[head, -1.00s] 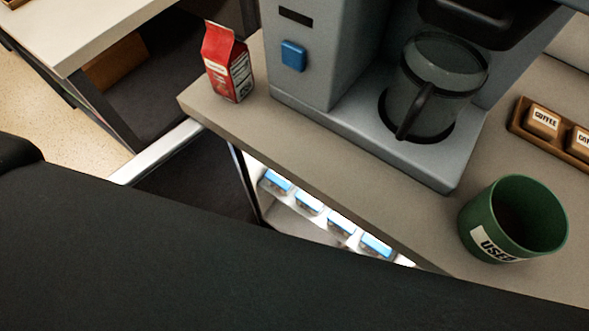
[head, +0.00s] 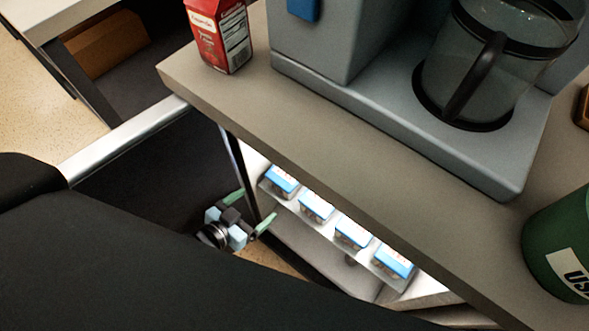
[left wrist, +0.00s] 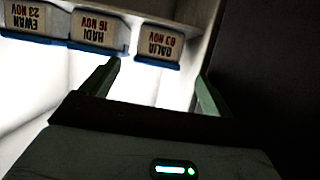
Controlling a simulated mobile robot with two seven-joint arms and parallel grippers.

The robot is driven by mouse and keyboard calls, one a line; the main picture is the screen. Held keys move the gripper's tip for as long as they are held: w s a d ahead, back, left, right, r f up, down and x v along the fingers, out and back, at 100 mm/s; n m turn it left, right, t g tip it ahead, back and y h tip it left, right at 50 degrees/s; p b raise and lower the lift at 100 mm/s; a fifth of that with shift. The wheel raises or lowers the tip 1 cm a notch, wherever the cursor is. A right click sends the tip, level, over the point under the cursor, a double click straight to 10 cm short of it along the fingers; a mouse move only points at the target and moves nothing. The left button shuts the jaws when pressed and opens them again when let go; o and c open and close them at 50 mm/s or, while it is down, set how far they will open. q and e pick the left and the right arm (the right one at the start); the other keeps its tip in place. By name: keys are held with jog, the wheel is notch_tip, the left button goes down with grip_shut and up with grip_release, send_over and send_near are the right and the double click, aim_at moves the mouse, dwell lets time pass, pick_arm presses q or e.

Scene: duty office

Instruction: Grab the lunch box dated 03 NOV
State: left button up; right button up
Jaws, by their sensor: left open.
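The lunch box dated 03 NOV (left wrist: 160,45) reads DALIA and shows upside down in the left wrist view, at the right end of the row. By that order it matches the leftmost blue-lidded box (head: 281,180) in the head view, where the dates are too small to read. My left gripper (head: 254,208) is open and empty, just outside the lit compartment. In the left wrist view its fingers (left wrist: 158,77) point toward the 03 NOV box, apart from it. My right gripper is not in view.
The boxes HADI 16 NOV (left wrist: 98,32) and EWAN 23 NOV (left wrist: 35,20) stand beside it on the shelf. The counter edge (head: 330,155) overhangs the compartment. A red carton (head: 222,38), coffee machine (head: 440,140) and green mug (head: 562,250) stand on top.

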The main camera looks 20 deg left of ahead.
aim_at(283, 176)
pick_arm(q)
jog(key=w+d, duration=0.1)
jog(key=w, duration=0.2)
jog(key=w+d, duration=0.1)
jog(key=w, duration=0.1)
jog(key=w+d+b, duration=0.1)
jog(key=w, duration=0.2)
jog(key=shift+w, duration=0.3)
jog(key=b+x, duration=0.1)
jog(key=x, duration=0.4)
jog(key=shift+w+d+b, duration=0.1)
jog(key=shift+w+b, duration=0.05)
jog(key=shift+b, duration=0.2)
jog(key=c, duration=0.9)
jog(key=shift+o, duration=0.2)
jog(key=shift+r, duration=0.15)
